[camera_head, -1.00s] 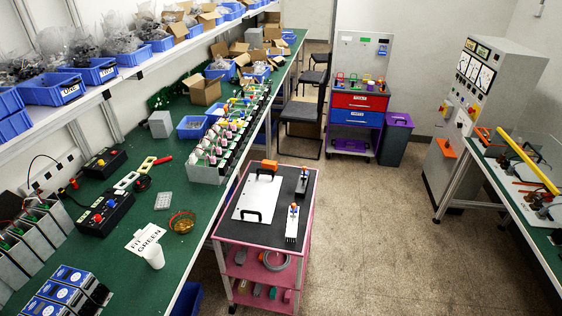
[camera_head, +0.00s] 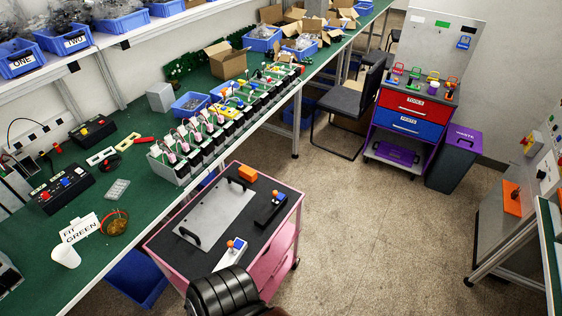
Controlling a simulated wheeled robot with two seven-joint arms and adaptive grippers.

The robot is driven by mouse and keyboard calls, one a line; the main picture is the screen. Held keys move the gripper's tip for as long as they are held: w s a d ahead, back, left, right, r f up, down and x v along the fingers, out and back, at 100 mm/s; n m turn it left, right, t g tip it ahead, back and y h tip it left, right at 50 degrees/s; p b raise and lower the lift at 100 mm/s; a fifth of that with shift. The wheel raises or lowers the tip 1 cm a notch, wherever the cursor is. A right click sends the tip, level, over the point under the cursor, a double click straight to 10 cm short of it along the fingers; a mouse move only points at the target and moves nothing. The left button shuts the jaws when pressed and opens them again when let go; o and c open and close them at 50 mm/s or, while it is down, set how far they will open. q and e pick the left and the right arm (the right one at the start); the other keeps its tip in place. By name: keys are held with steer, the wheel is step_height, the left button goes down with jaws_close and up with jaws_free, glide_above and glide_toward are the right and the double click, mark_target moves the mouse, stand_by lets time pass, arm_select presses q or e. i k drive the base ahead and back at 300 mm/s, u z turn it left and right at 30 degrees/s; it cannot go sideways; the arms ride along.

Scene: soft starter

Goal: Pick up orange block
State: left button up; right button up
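A small orange block (camera_head: 248,173) sits on the black top of the pink cart (camera_head: 156,247), at its far edge, beyond the grey plate (camera_head: 212,216) with black handles. Nothing touches the block from above, and it is fully visible. A dark ribbed part, which looks like one of my arm links, shows at the bottom edge in front of the cart. Neither of my grippers can be made out.
On the cart top also stand a black device with an orange knob (camera_head: 272,207) and a white one with an orange knob (camera_head: 231,254). A green workbench (camera_head: 135,213) runs along the left. Open floor (camera_head: 350,240) lies right of the cart.

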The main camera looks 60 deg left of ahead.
mark_target(251, 174)
steer(key=i, duration=1.35)
steer(key=u, duration=3.7)
